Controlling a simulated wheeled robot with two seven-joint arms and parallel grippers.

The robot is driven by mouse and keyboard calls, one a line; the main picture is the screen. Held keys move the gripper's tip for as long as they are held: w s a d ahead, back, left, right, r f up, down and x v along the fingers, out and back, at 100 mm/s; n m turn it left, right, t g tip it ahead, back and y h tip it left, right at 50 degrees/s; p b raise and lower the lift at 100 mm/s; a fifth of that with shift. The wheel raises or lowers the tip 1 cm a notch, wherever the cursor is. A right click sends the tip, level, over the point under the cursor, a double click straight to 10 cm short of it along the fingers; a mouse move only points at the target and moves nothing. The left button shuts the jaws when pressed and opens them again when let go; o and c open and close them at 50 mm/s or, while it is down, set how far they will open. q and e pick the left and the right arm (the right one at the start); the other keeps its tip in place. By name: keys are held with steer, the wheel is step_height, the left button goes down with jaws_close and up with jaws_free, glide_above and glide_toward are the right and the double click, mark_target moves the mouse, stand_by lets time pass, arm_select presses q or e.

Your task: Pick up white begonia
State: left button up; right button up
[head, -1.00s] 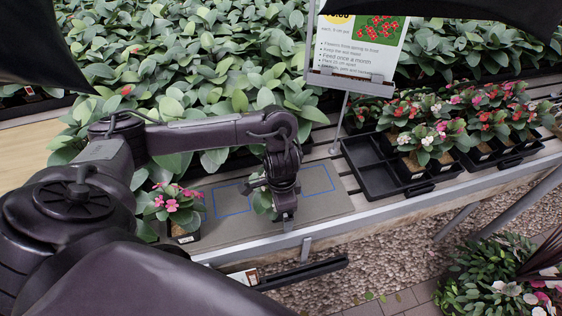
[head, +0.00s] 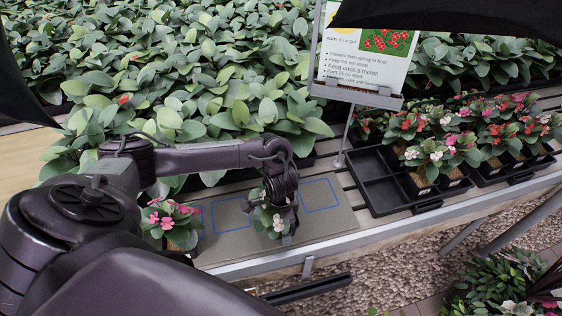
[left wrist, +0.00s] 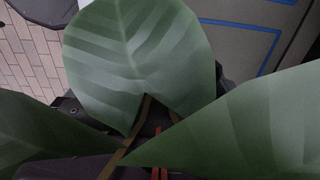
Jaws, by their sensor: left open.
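A leafy plant with a small white-pink bloom (head: 277,222) is at my left gripper (head: 284,238), over the grey mat (head: 225,238) with blue outlines. The gripper's fingers are among or beside its leaves, and the jaws are open. Large green leaves (left wrist: 140,60) fill the left wrist view and hide the fingertips and any pot. I cannot tell whether the plant rests on the mat. Another begonia with white blooms (head: 437,156) stands in the black tray (head: 382,196) at the right. My right gripper is not in view.
A pink-flowered plant (head: 170,222) stands at the mat's left. Several red and pink begonias (head: 500,122) fill the tray's right part; its left cells are empty. A sign (head: 366,50) on a post stands behind. Dense foliage (head: 180,70) covers the back.

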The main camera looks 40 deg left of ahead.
arm_select(q)
steer(key=shift+r, duration=0.1)
steer(key=c, duration=1.2)
